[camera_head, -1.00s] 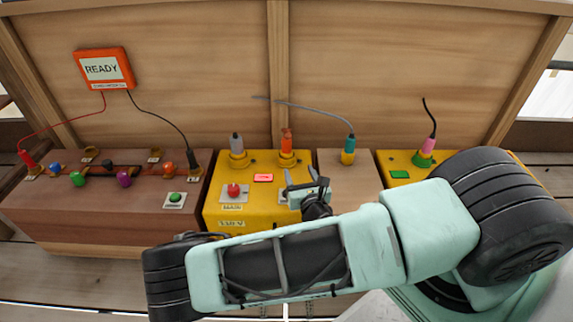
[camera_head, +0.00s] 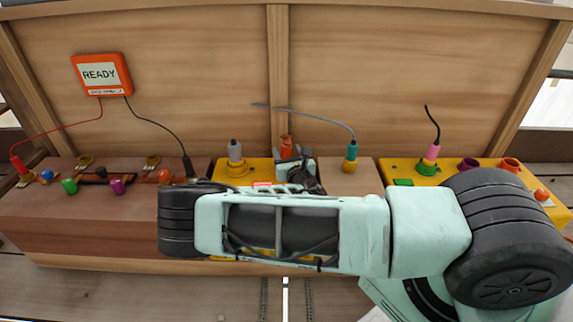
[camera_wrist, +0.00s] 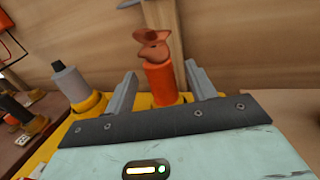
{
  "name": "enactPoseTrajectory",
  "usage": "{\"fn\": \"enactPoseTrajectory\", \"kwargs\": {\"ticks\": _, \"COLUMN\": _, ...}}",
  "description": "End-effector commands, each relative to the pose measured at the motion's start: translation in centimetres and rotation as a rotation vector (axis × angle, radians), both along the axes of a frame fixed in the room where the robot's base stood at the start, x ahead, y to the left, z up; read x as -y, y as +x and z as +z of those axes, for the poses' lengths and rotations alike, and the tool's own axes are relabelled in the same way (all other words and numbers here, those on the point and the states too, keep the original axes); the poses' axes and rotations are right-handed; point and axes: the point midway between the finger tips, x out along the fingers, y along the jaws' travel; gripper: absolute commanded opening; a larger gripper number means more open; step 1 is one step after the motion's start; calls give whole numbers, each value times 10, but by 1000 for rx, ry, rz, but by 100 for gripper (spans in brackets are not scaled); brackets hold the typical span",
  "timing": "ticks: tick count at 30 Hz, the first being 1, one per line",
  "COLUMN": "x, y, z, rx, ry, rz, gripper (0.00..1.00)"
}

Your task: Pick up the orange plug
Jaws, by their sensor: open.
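The orange plug (camera_head: 286,142) stands upright in a yellow socket on the middle yellow box (camera_head: 232,180). In the head view my gripper partly covers it. In the wrist view the orange plug (camera_wrist: 160,82) stands ahead of my gripper (camera_wrist: 159,90), between the lines of its two fingers. My gripper is open, with one finger to each side of the plug. I cannot tell whether a finger touches it. In the head view my gripper (camera_head: 292,160) is at the plug, and my arm hides most of the box front.
A grey plug (camera_head: 235,152) stands close left of the orange one, also in the wrist view (camera_wrist: 71,83). A teal plug (camera_head: 351,152) with a grey cable is to the right. A pink plug (camera_head: 432,153) is farther right. A wooden back wall (camera_head: 200,70) rises behind.

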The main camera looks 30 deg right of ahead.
Motion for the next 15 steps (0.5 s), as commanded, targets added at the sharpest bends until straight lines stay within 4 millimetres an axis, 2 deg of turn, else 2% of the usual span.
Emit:
{"fn": "enactPoseTrajectory", "kwargs": {"ticks": 1, "x": 4, "y": 8, "z": -7, "rx": 3, "ry": 3, "rz": -2, "gripper": 55}}
{"fn": "enactPoseTrajectory", "kwargs": {"ticks": 6, "x": 11, "y": 28, "z": -5, "rx": 2, "ry": 3, "rz": -1, "gripper": 55}}
{"fn": "enactPoseTrajectory", "kwargs": {"ticks": 15, "x": 13, "y": 34, "z": -3, "rx": 0, "ry": 1, "rz": 0, "gripper": 55}}
